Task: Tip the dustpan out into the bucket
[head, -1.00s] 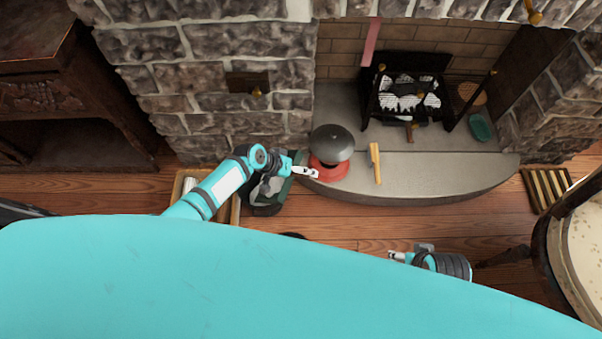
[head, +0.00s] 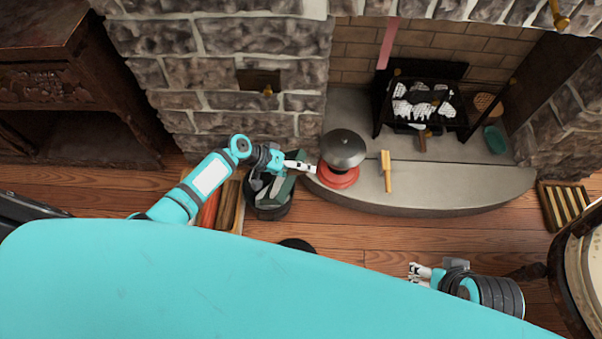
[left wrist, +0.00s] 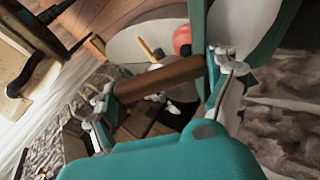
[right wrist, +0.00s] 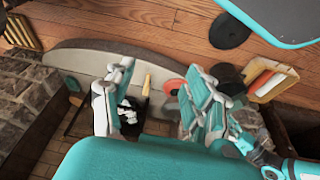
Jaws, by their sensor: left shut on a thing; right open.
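My left gripper (head: 306,168) is shut on the brown handle (left wrist: 160,80) of the green dustpan, which crosses between its fingers in the left wrist view (left wrist: 166,82). In the head view the green dustpan (head: 284,188) hangs tilted at the black bucket (head: 268,213), partly covering its opening. The bucket stands on the floor at the hearth's left end. Whether anything is left in the pan, I cannot tell. My right gripper (head: 416,272) is open and empty, low over the floor; its spread fingers show in the right wrist view (right wrist: 155,88).
A grey dome on a red base (head: 343,148) stands on the hearth (head: 450,186), close to my left gripper. A hand brush (head: 386,172) lies beside it. A wooden crate (head: 232,207) stands left of the bucket. A slatted rack (head: 563,205) is at right.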

